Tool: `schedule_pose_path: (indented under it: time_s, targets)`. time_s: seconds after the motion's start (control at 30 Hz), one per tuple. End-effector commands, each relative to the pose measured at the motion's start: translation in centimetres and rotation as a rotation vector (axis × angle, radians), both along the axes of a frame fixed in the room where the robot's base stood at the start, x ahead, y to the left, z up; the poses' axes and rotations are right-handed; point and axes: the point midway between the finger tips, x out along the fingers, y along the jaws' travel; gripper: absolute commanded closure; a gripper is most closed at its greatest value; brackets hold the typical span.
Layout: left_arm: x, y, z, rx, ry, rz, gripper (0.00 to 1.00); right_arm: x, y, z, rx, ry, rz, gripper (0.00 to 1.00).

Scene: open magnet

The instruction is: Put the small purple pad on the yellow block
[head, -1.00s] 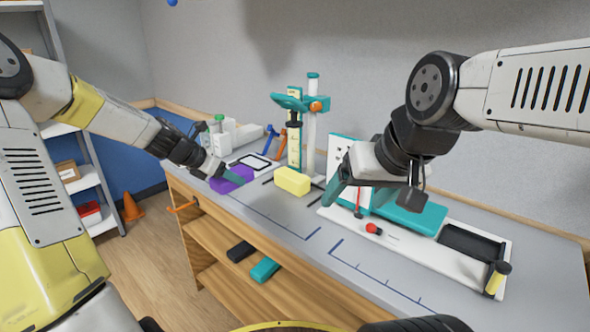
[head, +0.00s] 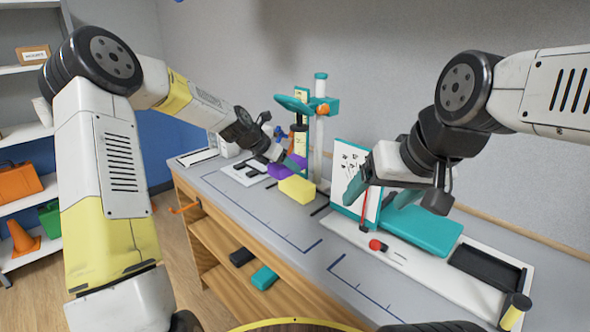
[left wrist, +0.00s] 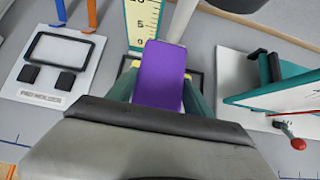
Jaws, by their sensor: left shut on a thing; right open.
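The purple pad (head: 281,170) is held between the teal fingers of my left gripper (head: 290,164). In the head view it shows just above and behind the yellow block (head: 298,190), overlapping it in the picture; I cannot tell whether they touch. In the left wrist view the pad (left wrist: 161,75) lies between the fingers and hides nearly all of what is under it, with only slivers of yellow beside it. The block sits on the grey bench. My right gripper (head: 380,192) is open and empty, in front of the white board with dark marks.
A teal and white stand with an orange knob (head: 322,110) and a yellow scale (left wrist: 143,22) rise close behind the block. A white card with black pads (left wrist: 52,65) lies left. A teal slab (head: 420,230) and black tray (head: 487,268) lie right. The front bench is clear.

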Motion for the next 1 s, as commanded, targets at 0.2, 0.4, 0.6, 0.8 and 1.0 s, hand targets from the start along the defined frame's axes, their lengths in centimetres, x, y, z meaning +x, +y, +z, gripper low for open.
schedule_pose_path:
  time_s: [0.2,0.4,0.6,0.8,1.0]
  targets:
    - [1.5,-2.2,-0.3,0.000,0.000,0.000,0.80,0.0,0.0,0.0,0.000,0.000,0.000,0.21]
    - [1.9,-3.0,-2.2,-0.001,0.005,0.001,0.80,0.0,0.0,0.0,0.000,0.000,0.000,0.21]
    - [2.0,-3.0,-3.8,0.000,0.001,0.002,0.80,0.0,0.0,0.0,0.000,0.000,0.000,0.21]
    - [2.0,-3.0,-3.9,0.000,0.000,0.001,0.80,0.0,0.0,0.0,0.000,0.000,0.000,0.21]
    - [2.0,-3.0,-4.1,0.001,0.001,0.000,0.29,0.0,0.0,0.0,0.000,0.000,0.000,0.21]
